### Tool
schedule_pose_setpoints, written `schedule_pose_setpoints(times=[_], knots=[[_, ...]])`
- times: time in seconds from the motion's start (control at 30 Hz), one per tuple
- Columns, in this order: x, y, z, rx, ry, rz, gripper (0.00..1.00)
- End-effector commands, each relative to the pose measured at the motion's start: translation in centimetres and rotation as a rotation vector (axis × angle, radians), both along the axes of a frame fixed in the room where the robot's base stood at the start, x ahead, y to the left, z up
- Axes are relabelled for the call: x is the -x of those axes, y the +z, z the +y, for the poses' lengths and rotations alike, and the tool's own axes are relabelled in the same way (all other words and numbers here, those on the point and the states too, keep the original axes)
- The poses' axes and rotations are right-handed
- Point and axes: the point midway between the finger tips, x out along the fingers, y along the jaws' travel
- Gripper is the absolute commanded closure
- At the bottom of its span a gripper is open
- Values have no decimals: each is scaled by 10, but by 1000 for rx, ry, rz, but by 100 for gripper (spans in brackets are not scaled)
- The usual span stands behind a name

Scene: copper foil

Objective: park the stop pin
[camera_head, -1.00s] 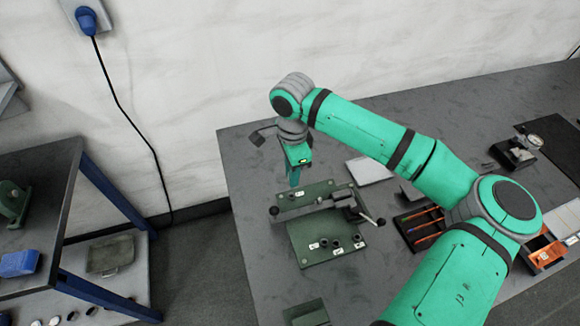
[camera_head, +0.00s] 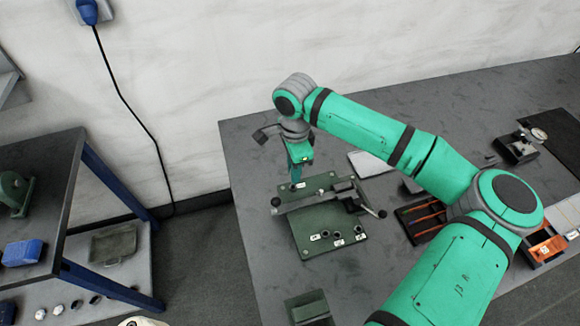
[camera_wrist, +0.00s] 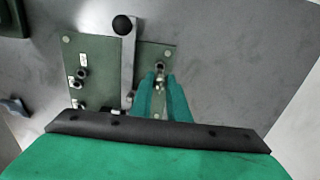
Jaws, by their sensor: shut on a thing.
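A dark green fixture plate (camera_head: 318,224) lies on the grey bench, with several round sockets and white labels. A grey bar (camera_head: 318,200) with a black ball end crosses it; in the wrist view the bar (camera_wrist: 128,70) runs left of my fingers. My gripper (camera_head: 296,180) points down over the plate's far left part. In the wrist view my gripper (camera_wrist: 160,80) is shut on a small metallic piece, likely the stop pin (camera_wrist: 159,84), mostly hidden between the fingers. A round socket (camera_wrist: 160,66) shows just beyond the fingertips. I cannot tell whether the pin touches it.
A clamp handle with a black knob (camera_head: 382,213) sticks out at the plate's right. A dark tray with orange-lined slots (camera_head: 424,220) and a pale flat sheet (camera_head: 371,163) lie to the right. A green block (camera_head: 308,307) stands in front. The bench left of the plate is clear.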

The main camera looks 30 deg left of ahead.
Motion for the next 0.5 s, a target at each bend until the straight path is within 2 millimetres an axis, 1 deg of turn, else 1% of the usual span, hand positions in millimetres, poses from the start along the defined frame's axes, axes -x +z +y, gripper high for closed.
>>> schedule_pose_setpoints(times=[0.5], knots=[[1, -8, 0, -1, 0, 1, 100]])
